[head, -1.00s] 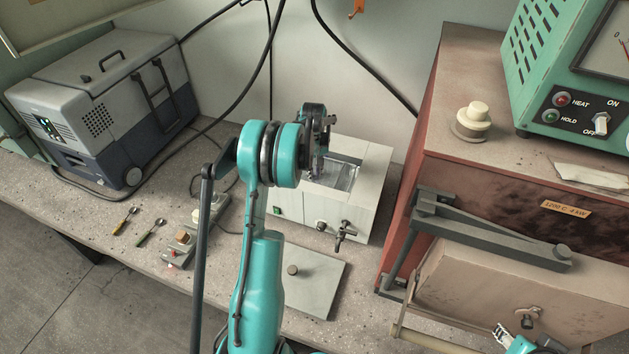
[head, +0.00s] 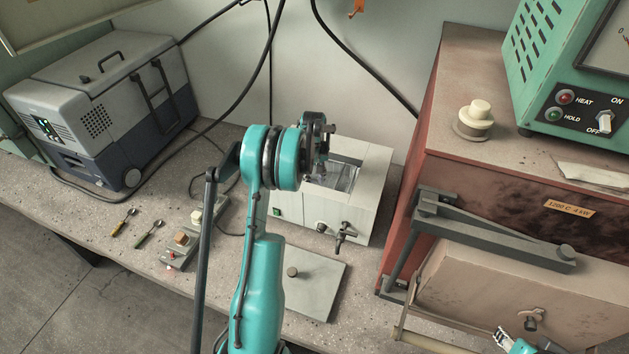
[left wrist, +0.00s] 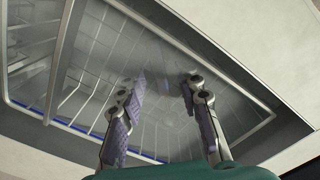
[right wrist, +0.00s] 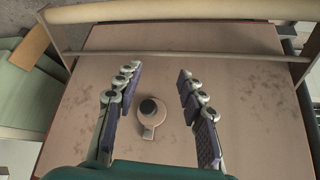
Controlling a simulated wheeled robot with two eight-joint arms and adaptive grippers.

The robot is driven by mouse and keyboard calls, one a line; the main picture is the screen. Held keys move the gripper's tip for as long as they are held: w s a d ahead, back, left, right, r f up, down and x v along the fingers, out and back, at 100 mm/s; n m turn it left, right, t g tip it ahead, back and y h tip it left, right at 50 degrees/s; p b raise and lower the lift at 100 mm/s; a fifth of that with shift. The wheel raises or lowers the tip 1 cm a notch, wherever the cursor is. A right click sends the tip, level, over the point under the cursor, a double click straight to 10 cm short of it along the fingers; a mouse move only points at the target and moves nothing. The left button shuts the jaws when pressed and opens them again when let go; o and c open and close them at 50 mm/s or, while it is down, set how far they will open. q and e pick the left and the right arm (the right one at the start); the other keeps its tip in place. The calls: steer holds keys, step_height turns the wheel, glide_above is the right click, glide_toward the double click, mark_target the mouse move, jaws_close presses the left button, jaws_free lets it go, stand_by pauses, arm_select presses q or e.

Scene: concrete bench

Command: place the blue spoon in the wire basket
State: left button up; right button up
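The wire basket (left wrist: 88,90) sits inside the white bath (head: 362,205); its wires show in the left wrist view. My left gripper (left wrist: 162,82) is over the basket, open and with nothing between its fingers. In the head view the left gripper (head: 324,152) is above the bath opening, partly hidden by its own arm. A thin blue strip (left wrist: 82,129) runs along the basket's lower edge; I cannot tell whether it is the blue spoon or part of the bath. My right gripper (right wrist: 158,85) is open and empty, facing the furnace door (right wrist: 235,75).
A small switch box (head: 178,246), a grey plate (head: 312,285) and a grey cooler box (head: 110,120) stand nearby. The red furnace (head: 400,215) fills the right side.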

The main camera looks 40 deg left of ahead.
arm_select(q)
step_height(320, 180, up, 11)
steer(key=p, duration=0.3)
steer(key=s+d+r+m+t, duration=0.2)
steer(key=s+d+r+m, duration=0.1)
steer(key=d+r, duration=0.6)
steer(key=s+d+r+m+t, duration=0.1)
steer(key=s+d+r+m, duration=0.3)
steer(key=d, duration=0.5)
steer(key=s+d+f+m+t, duration=0.2)
steer(key=s+d+m+t, duration=0.2)
steer(key=s+d, duration=0.7)
steer(key=s+m, duration=0.1)
steer(key=s, duration=0.3)
steer(key=shift+s+d+m, duration=0.2)
steer(key=shift+d+m, duration=0.1)
steer(key=shift+d, duration=0.1)
arm_select(e)
step_height(320, 180, up, 3)
steer(key=shift+r, duration=0.1)
step_height(320, 180, down, 5)
steer(key=b, duration=0.4)
steer(key=shift+r+b, duration=0.2)
steer(key=shift+b, duration=0.15)
arm_select(q)
step_height(320, 180, down, 4)
steer(key=shift+f, duration=0.1)
arm_select(e)
steer(key=shift+r, duration=0.25)
